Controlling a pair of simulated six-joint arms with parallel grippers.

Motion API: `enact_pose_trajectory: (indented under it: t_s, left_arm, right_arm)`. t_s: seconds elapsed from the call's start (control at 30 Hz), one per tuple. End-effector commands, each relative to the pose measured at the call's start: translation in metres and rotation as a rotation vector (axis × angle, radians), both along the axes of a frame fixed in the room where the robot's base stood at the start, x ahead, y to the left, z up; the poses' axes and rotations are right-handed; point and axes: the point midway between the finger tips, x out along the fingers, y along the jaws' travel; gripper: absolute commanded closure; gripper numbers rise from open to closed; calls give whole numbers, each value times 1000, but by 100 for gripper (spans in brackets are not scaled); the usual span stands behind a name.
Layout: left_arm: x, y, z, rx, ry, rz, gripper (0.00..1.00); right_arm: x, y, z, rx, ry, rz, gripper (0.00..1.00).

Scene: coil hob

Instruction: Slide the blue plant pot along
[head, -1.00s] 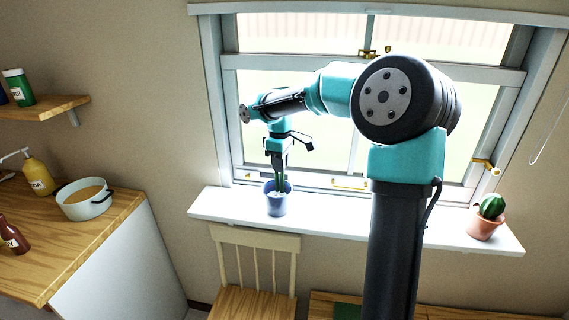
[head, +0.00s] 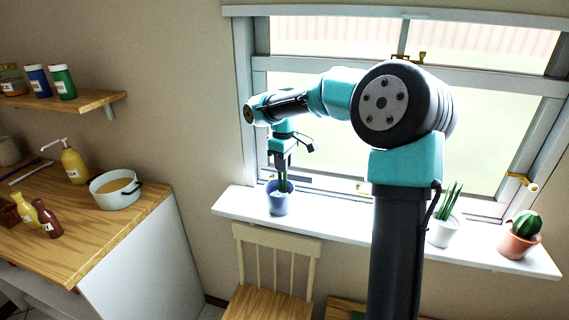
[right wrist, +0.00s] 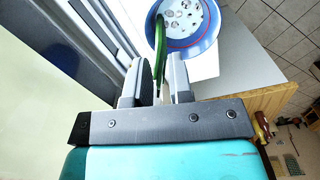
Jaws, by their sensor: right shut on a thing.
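The blue plant pot (head: 281,204) stands upright on the white windowsill (head: 330,228), near its left end. Green leaves rise from it. My right gripper (head: 282,178) points down over the pot, with its fingers around the leaves. In the right wrist view my right gripper (right wrist: 163,82) has a green leaf between its fingers, and the blue pot (right wrist: 212,30) with pale pebbles inside lies just beyond the fingertips. My left gripper is not in view.
A white pot with a spiky plant (head: 443,231) and a terracotta pot with a cactus (head: 520,238) stand farther right on the sill. A wooden chair (head: 275,262) is below. A counter with a white pan (head: 116,195) is at the left. The sill's left end is clear.

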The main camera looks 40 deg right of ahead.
Motion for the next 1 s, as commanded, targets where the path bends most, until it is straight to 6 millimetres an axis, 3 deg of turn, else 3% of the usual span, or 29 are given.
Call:
enact_pose_trajectory:
  t_s: [0.13,0.17,0.43,0.77,1.0]
  left_arm:
    - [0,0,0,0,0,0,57]
    - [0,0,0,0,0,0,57]
    - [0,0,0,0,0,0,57]
    - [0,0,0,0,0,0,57]
    - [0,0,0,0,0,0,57]
  right_arm:
    - [0,0,0,0,-1,0,100]
    - [0,0,0,0,-1,0,77]
    - [0,0,0,0,0,0,51]
    - [0,0,2,0,-1,0,50]
    - [0,0,27,0,-3,0,50]
